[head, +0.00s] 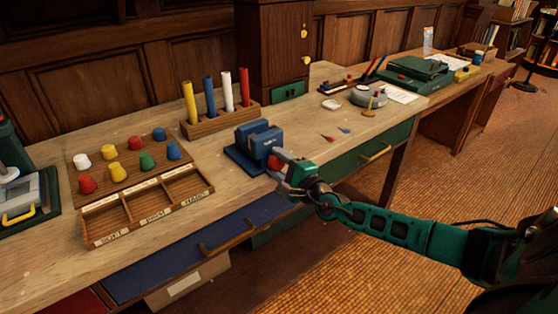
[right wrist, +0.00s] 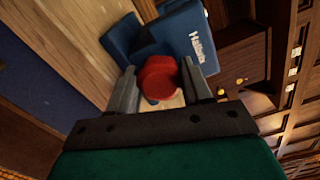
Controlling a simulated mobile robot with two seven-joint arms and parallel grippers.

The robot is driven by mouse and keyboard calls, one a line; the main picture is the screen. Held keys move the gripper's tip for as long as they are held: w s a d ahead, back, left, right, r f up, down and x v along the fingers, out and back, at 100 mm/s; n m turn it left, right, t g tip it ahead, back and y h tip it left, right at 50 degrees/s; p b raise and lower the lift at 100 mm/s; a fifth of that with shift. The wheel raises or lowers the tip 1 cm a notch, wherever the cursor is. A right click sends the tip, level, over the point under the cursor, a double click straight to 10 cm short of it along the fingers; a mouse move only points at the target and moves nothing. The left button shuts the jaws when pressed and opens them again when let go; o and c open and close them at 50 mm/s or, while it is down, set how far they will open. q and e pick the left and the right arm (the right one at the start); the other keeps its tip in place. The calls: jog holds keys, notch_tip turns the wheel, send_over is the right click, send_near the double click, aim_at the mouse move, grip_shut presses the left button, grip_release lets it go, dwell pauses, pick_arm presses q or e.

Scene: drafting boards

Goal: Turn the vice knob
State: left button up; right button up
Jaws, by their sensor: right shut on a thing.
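The blue vice (head: 256,143) stands on the wooden bench near its front edge. Its red knob (head: 274,161) faces my right gripper (head: 285,165). In the right wrist view the red knob (right wrist: 158,77) sits between the two grey fingers of the right gripper (right wrist: 160,85), which is shut on it. The blue vice body (right wrist: 170,35) rises behind the knob in that view. In the head view the gripper partly hides the knob. My left gripper is not in view.
A rack of coloured tubes (head: 222,120) stands behind the vice. A board with several coloured knobs (head: 108,172) and a sectioned wooden tray (head: 150,208) lie to the left. Small darts (head: 328,138) lie to the right. A drawer handle (head: 222,240) sticks out below.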

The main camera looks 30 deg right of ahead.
jog(key=shift+w+r+n, duration=0.1)
jog(key=shift+r+n, duration=0.15)
jog(key=shift+n, duration=0.75)
jog(key=shift+a, duration=0.1)
jog(key=o, duration=0.9)
jog(key=shift+f, duration=0.1)
jog(key=shift+o, duration=0.7)
jog(key=shift+f, duration=0.1)
